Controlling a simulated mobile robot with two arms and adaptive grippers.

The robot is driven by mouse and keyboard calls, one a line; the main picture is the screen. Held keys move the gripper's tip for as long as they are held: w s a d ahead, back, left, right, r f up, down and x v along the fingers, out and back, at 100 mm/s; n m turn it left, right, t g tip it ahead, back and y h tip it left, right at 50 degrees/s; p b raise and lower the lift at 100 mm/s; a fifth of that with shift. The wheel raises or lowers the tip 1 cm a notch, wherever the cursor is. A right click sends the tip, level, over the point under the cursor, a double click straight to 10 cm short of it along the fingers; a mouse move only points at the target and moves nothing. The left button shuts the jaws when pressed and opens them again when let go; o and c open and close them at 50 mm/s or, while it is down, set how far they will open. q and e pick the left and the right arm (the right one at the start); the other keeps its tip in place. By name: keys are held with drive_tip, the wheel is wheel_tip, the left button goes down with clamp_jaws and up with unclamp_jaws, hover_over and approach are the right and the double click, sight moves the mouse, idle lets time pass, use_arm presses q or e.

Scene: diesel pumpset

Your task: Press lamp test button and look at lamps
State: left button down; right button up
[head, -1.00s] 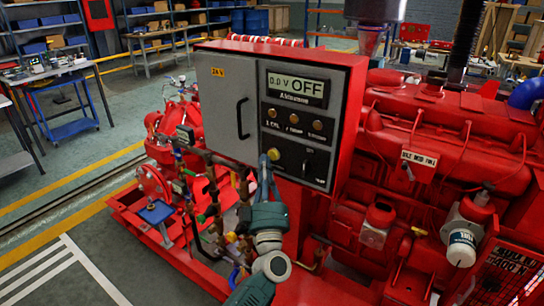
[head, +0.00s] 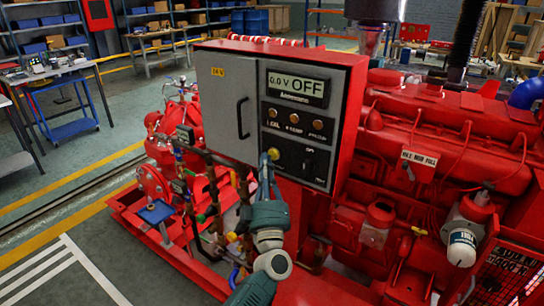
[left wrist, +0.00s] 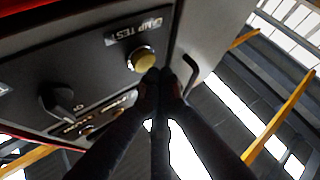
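The red control box (head: 355,110) has a grey panel with a display reading "0.0 V OFF". Three amber lamps (head: 294,118) sit in a row below it and look dull. The round yellow lamp test button (left wrist: 141,60) is under its "LAMP TEST" label in the left wrist view; in the head view it shows at the panel's lower left (head: 274,153). My left gripper (head: 267,160) is shut and empty, its fingertips right at the button. In the left wrist view the tips (left wrist: 160,75) are just beside it; I cannot tell whether they touch. My right gripper is out of view.
A dark rotary switch (head: 308,167) is right of the button. A door handle (head: 242,118) stands out from the panel's left. Red pipework and valves lie below left, and the red engine (head: 450,130) fills the right. Open floor is at the left.

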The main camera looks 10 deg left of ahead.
use_arm(q)
drive_tip(key=shift+w+d, duration=0.2)
drive_tip(key=shift+w, duration=0.4)
idle(0.6)
drive_tip(key=shift+s, duration=0.15)
drive_tip(key=shift+s+a+p, duration=0.25)
drive_tip(key=shift+s+p, duration=0.1)
drive_tip(key=shift+s, duration=0.3)
drive_tip(key=s+p, duration=0.1)
drive_tip(key=s+a+p, duration=0.1)
drive_tip(key=s, duration=0.1)
drive_tip(key=s+p, duration=0.1)
drive_tip(key=shift+s+a, duration=0.35)
drive_tip(key=shift+a, duration=0.05)
drive_tip(key=shift+f, duration=0.15)
idle(0.5)
